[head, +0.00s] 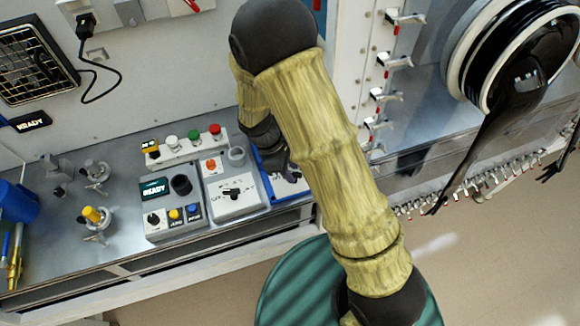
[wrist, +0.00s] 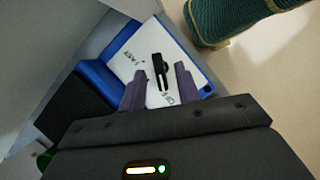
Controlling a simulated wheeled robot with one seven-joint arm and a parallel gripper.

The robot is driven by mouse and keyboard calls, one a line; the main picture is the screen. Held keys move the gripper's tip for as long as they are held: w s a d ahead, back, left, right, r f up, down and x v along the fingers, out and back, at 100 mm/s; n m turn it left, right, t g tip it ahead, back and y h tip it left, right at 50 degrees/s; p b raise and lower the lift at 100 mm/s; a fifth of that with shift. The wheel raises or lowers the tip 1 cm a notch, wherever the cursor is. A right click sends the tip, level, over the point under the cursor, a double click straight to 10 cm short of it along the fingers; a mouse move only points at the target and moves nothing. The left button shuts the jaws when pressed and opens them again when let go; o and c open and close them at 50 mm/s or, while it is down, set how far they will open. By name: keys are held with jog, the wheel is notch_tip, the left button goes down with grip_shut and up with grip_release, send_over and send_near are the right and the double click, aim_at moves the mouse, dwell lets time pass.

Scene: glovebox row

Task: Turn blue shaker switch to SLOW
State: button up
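The blue shaker (wrist: 92,72) has a white top panel (wrist: 143,48) with a black rotary switch (wrist: 159,72) that carries a white pointer line. In the head view the blue shaker (head: 268,181) sits at the right end of the bench devices. My gripper (head: 280,166) is over it, and my arm hides part of the panel.
Left of the shaker stand a grey device with a small black knob (head: 232,193), a box with a green display (head: 155,188), and a button strip (head: 187,146). A glovebox port with a black glove (head: 505,85) is at the right. The bench's front edge lies close to the shaker.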

grip_shut()
